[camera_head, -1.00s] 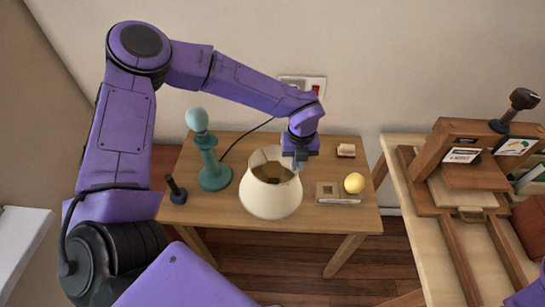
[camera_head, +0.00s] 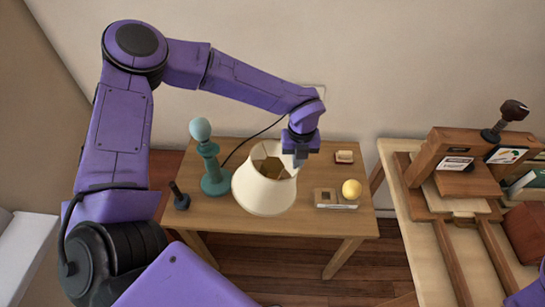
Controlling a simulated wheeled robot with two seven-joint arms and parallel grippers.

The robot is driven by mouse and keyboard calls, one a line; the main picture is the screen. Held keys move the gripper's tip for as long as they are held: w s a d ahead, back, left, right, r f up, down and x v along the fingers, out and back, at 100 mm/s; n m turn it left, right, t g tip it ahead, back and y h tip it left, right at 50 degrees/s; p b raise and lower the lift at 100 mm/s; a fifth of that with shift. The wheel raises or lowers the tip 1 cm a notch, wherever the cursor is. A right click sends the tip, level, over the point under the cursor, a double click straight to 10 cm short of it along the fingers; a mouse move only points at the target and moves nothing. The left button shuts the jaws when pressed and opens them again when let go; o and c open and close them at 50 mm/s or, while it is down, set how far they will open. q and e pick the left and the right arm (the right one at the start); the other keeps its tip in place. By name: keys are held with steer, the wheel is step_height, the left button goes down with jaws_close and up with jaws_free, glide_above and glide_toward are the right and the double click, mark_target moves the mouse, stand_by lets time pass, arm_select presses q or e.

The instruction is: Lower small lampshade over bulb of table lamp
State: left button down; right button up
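The table lamp (camera_head: 211,166) is a teal turned stand with a pale bulb (camera_head: 200,129) on top, standing upright at the left of the small wooden table. The cream lampshade (camera_head: 263,192) is right of the lamp, slightly tilted, its narrower open top facing up. My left gripper (camera_head: 299,160) is at the upper right rim of the shade and appears to grip it; the fingertips are small and partly hidden. The shade appears lifted off the table. My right gripper is out of view; only a bit of purple arm shows at the lower right edge.
A dark-handled tool (camera_head: 180,197) stands left of the lamp. A yellow ball (camera_head: 351,188), a small tray (camera_head: 325,197) and a little block (camera_head: 344,157) lie at the table's right. A black cord runs behind the lamp. A workbench (camera_head: 410,245) stands at the right.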

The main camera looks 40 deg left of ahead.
arm_select(q)
steer(key=shift+r+p, duration=1.55)
steer(key=shift+r, duration=0.65)
